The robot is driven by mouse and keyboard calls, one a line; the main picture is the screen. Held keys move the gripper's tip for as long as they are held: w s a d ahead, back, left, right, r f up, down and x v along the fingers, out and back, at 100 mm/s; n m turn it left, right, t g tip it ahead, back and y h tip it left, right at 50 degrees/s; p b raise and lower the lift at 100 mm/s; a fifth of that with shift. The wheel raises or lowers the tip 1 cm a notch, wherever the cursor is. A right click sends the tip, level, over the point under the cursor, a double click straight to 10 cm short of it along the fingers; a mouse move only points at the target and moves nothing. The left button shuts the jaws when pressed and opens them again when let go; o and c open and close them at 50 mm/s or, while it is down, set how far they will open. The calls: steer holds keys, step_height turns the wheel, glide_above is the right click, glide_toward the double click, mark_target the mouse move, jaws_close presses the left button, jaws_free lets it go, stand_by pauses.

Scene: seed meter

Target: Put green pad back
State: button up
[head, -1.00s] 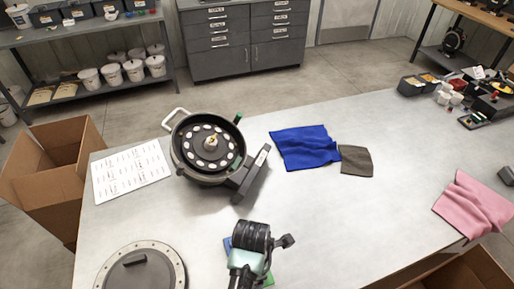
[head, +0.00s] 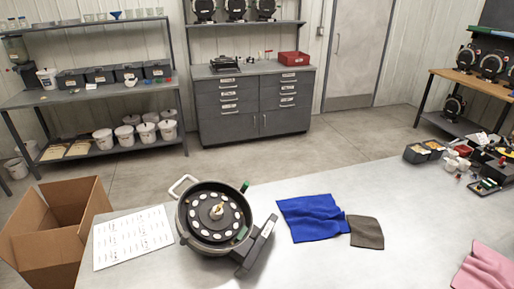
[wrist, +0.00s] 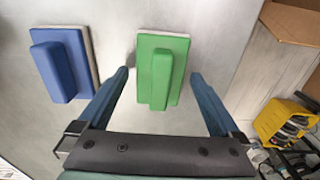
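The green pad (wrist: 176,55) lies on the metal table in the wrist view, with a raised green grip along its middle and a pale layer at its edge. A similar blue pad (wrist: 60,66) lies to its left, apart from it. My gripper (wrist: 158,75) is open and empty, its two fingers spread to either side of the green pad's near end. I cannot tell how high the fingertips are above the table. The head view shows neither the pads nor my gripper.
In the head view the seed meter (head: 213,215) stands on the table beside a printed sheet (head: 132,238). A blue cloth (head: 311,218), a dark cloth (head: 366,232) and a pink cloth (head: 484,270) lie to the right. A yellow bin (wrist: 284,120) shows at the wrist view's right.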

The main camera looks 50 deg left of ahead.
step_height(320, 180, up, 12)
steer(key=shift+r, duration=0.2)
stand_by(0.5)
